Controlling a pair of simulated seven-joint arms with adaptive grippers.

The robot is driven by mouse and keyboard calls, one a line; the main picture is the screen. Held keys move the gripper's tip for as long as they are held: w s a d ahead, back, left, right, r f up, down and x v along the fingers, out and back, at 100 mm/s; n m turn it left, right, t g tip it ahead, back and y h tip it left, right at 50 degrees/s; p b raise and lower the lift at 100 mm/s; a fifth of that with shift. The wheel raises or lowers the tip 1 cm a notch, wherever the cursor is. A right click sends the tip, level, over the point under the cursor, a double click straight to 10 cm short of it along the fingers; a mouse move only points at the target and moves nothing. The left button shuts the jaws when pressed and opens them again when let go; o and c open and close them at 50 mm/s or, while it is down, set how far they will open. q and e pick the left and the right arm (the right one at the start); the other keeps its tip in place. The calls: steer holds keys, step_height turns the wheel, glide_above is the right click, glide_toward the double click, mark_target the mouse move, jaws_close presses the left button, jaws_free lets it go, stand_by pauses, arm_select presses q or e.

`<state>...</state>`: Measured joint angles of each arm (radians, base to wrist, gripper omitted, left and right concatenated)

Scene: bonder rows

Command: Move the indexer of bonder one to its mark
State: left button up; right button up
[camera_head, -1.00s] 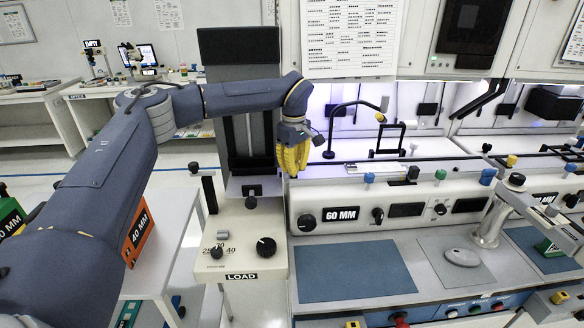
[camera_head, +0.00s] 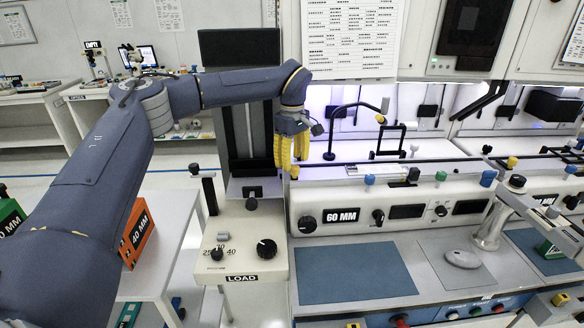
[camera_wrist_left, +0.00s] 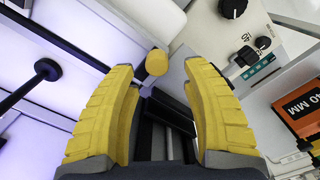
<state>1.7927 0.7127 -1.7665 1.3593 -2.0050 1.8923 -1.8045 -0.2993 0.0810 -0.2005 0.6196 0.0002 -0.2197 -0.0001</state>
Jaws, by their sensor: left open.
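My left gripper (camera_head: 291,150) has ribbed yellow fingers and hangs at the left end of the first bonder (camera_head: 340,216), just above a small yellow knob (camera_head: 294,172). In the left wrist view the gripper (camera_wrist_left: 162,80) is open, with a round yellow knob (camera_wrist_left: 157,62) on a dark stem ahead between its fingertips. No finger visibly touches it. I cannot tell for sure whether this knob is on the indexer. No mark for the indexer can be made out. My right gripper is not in view.
The load stand (camera_head: 212,264) with black knobs is left of the bonder. Blue (camera_head: 369,179) and green (camera_head: 440,175) knobs line the bonder's front edge. An orange 40 MM box (camera_head: 138,232) lies at the left. The blue mat (camera_head: 352,272) is bare.

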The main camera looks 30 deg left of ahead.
mark_target(292, 167)
arm_select(q)
step_height(292, 167, up, 9)
stand_by(0.4)
steer(key=shift+f, duration=0.15)
